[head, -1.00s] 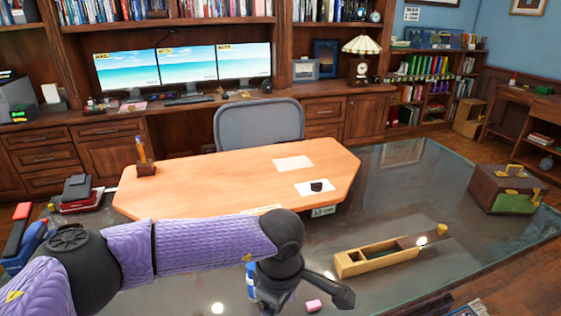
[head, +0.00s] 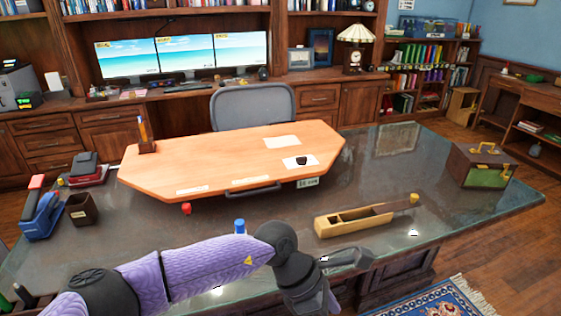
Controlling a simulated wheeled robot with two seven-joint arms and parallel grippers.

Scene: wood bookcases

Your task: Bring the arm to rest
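My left arm (head: 190,258) comes in from the lower left, with purple sleeves and dark joints. It lies low across the front of the glass-topped desk in the picture. My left gripper (head: 345,278) is dark and sits at the front edge of the desk, below the wooden box. I see nothing held in it, but its finger gap is not clear. My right gripper is not in view.
A long wooden box (head: 345,222) lies on the desk (head: 410,180) near the gripper. A blue-capped item (head: 239,227) stands just behind my arm. A rug (head: 440,300) lies at lower right.

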